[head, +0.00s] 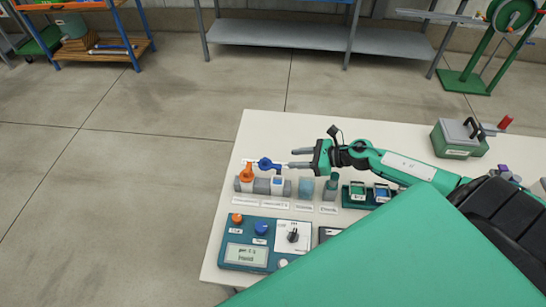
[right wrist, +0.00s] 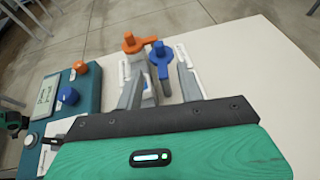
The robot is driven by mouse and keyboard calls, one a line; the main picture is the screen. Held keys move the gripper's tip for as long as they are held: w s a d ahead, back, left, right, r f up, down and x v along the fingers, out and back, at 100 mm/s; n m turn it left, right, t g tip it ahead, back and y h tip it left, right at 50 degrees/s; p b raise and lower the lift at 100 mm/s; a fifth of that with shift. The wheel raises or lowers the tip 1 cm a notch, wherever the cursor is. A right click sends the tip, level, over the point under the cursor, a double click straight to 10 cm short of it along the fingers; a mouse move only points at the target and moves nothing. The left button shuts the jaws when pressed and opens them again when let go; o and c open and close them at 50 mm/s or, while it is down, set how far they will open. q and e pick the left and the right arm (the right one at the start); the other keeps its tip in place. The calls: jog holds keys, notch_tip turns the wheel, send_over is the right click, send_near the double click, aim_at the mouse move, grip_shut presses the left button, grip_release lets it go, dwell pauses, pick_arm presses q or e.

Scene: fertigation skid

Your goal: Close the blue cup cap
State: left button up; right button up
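The blue cap (head: 266,164) is a round piece with a narrow arm, beside an orange cap (head: 247,172) of like shape. In the right wrist view the blue cap (right wrist: 159,52) shows just beyond the fingertips, its arm pointing back between them. A white cup-like block (head: 277,185) stands below it; the round part appears off to one side of it. My right gripper (head: 301,158) is open and empty, to the right of the blue cap; its fingers (right wrist: 160,82) show apart, and I cannot tell whether they touch the cap.
A teal control panel (head: 246,256) with orange and blue knobs stands in front. Grey blocks and a teal cup (head: 305,187) stand in the same row, with labels before them. A green box (head: 457,140) is at the back right. The white table (head: 290,130) is clear behind.

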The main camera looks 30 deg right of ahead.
aim_at(268, 160)
jog(key=shift+p+x, duration=1.45)
jog(key=shift+x, duration=3)
grip_shut()
